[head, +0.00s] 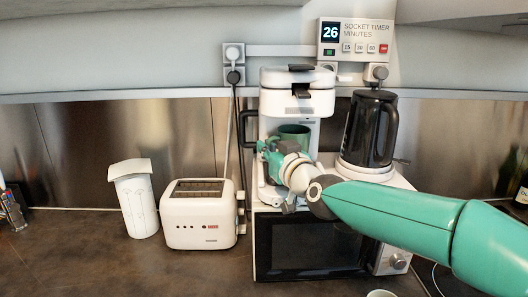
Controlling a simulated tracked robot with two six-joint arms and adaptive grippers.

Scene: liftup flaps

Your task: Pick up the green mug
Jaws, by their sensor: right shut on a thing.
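The green mug (294,131) stands upright inside the opening of the white coffee maker (297,100), seen at small size. My right gripper (272,150) is at the front left of the mug, in front of the coffee maker, with my green arm reaching in from the right. It is shut on the mug. The gripper and wrist hide the lower part of the mug and the fingers' exact contact. My left gripper is not in view.
A black kettle (370,130) stands right of the coffee maker, on the microwave (310,246). A white toaster (198,215) and a white paper-like container (136,203) stand to the left. A socket timer (355,40) hangs above. The counter at the front left is clear.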

